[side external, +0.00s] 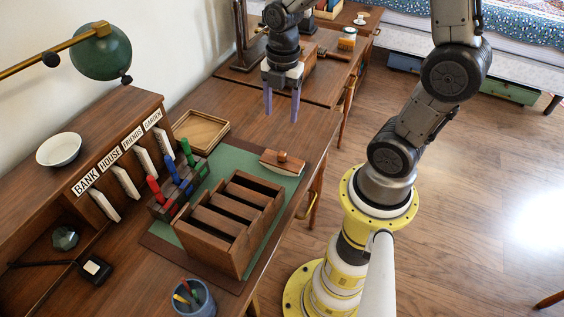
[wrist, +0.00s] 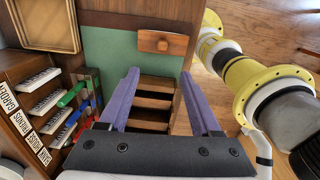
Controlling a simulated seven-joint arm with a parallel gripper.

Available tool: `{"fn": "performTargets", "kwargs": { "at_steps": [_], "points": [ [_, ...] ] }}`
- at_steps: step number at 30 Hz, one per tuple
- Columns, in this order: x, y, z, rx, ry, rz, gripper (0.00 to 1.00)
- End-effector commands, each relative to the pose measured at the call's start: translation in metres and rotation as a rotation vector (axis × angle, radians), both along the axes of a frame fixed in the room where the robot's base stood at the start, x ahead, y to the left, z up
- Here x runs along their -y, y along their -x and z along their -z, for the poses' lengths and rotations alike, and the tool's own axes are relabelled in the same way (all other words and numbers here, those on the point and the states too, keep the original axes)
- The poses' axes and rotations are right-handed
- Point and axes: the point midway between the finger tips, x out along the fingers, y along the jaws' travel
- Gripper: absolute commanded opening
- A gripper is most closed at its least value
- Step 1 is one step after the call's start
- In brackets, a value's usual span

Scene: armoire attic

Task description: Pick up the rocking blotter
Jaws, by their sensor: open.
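The rocking blotter (side external: 283,161) is a small wooden block with a round knob on top. It lies on the green desk mat (side external: 232,160), near the desk's right edge. It also shows in the wrist view (wrist: 163,42), beyond my fingertips at the top middle. My gripper (side external: 281,111) has two purple fingers pointing down, apart and empty. It hangs above the desk, clear of the blotter. In the wrist view the open fingers (wrist: 160,90) appear over the wooden slotted sorter.
The wooden slotted sorter (side external: 214,242) stands on the mat near the blotter. A rack with red, blue and green handled stamps (side external: 168,193) stands left of it. An empty wooden tray (side external: 201,131) lies behind. A pen cup (side external: 196,299) stands at the front.

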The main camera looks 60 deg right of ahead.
Motion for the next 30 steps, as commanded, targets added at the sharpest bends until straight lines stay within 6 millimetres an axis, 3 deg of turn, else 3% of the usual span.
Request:
{"fn": "performTargets", "kwargs": {
  "at_steps": [7,15,23,30],
  "points": [
    [0.005,0.005,0.029,-0.038,-0.009,0.025,0.65],
    [0.005,0.005,0.078,-0.037,-0.009,0.025,0.65],
    [0.005,0.004,0.098,-0.033,-0.009,0.025,0.65],
    [0.005,0.001,0.13,-0.038,-0.009,0.025,0.65]
  ]
}}
